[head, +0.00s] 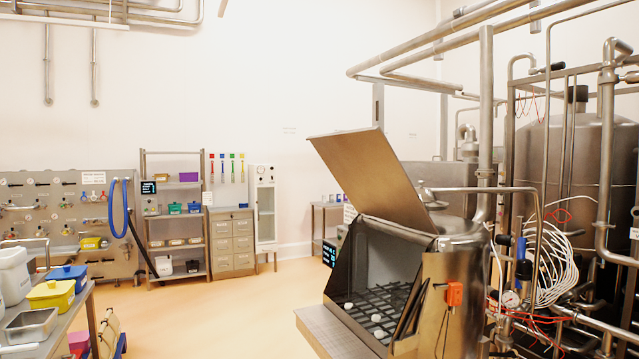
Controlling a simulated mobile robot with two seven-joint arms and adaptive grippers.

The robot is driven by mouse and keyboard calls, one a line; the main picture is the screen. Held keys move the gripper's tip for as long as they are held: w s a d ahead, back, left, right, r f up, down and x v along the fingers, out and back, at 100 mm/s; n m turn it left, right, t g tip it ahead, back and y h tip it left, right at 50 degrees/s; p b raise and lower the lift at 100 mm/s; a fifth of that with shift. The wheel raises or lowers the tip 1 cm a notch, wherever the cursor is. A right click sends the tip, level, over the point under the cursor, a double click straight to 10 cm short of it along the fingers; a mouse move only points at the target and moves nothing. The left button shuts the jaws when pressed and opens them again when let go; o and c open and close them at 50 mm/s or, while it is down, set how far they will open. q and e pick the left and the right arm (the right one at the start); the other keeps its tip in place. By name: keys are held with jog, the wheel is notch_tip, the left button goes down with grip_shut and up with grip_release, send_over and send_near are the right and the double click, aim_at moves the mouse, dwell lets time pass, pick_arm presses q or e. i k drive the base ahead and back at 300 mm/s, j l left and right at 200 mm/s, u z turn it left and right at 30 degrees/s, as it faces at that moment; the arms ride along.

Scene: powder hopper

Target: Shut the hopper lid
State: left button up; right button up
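The powder hopper (458,287) stands at the right of centre in the head view, a steel box with a sloping open front. Its flat metal lid (372,172) is raised and tilted up to the left, hinged along the hopper's upper edge. The open mouth shows a dark grid (377,302) inside with a few small pale lumps on it. A steel ledge (325,330) juts out in front of the opening. Neither of my grippers shows in the head view.
Steel pipes, hoses and tanks (580,160) crowd the right side. A table (85,300) with yellow and blue-lidded boxes stands at the near left. A shelf rack (178,265) and cabinets line the back wall. The floor (215,315) between is clear.

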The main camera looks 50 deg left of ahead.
aim_at(362, 162)
jog(key=i+u, duration=0.15)
jog(key=u, duration=0.25)
jog(key=i+u, duration=0.1)
jog(key=u, duration=0.3)
jog(key=i+u, duration=0.15)
jog(key=u, duration=0.25)
jog(key=i+u, duration=0.1)
jog(key=u, duration=0.3)
jog(key=i+l+u, duration=0.6)
jog(key=l+u, duration=0.15)
jog(key=l, duration=0.2)
jog(key=i+l, duration=0.15)
jog(key=l, duration=0.2)
jog(key=i+l+u, duration=0.15)
jog(key=l, duration=0.2)
jog(key=i+l, duration=0.15)
jog(key=l, duration=0.2)
jog(key=u, duration=0.05)
